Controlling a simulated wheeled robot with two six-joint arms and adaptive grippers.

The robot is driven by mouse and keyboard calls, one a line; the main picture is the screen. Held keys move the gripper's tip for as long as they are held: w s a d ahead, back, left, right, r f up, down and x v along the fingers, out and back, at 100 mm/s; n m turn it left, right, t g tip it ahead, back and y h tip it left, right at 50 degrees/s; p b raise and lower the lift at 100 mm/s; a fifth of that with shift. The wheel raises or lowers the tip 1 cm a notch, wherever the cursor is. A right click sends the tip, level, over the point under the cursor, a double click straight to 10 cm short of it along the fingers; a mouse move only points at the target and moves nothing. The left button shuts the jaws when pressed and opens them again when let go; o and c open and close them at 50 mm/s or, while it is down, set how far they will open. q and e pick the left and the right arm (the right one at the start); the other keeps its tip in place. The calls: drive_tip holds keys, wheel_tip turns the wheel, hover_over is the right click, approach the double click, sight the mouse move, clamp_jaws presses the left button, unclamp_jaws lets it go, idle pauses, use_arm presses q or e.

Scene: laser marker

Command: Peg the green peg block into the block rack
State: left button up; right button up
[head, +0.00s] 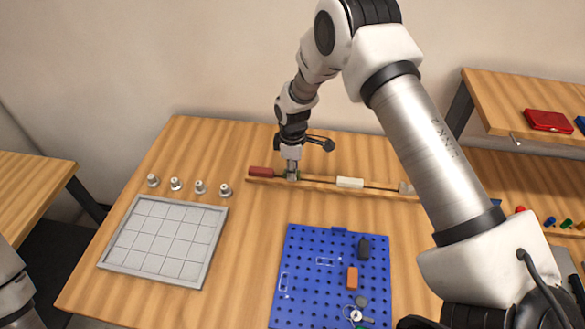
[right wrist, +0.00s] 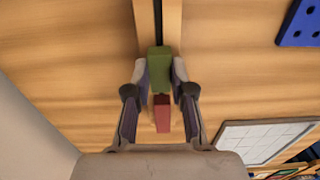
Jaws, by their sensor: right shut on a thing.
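The block rack (head: 320,181) is a long wooden strip with a dark slot, lying across the back of the table. My right gripper (head: 292,174) points down at its left part and is shut on the green peg block, whose green shows narrowly at the fingers. In the right wrist view the green peg block (right wrist: 159,68) sits between the two fingers, in line with the slot of the rack (right wrist: 172,25). I cannot tell how deep it sits in the slot. A red block (head: 261,172) is at the rack's left end, close beside the green one; it also shows in the wrist view (right wrist: 163,116). My left gripper is out of view.
A white block (head: 350,183) and a paler one (head: 405,188) sit farther right along the rack. Several small white knobs (head: 200,187) stand left of it. A gridded tray (head: 165,238) and a blue pegboard (head: 310,290) lie in front. A raised shelf (head: 495,92) is at right.

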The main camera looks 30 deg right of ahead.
drive_tip(key=shift+f, duration=0.25)
drive_tip(key=o, duration=0.9)
drive_tip(key=shift+r, duration=0.1)
wheel_tip(320, 180, up, 12)
drive_tip(key=shift+f, duration=0.1)
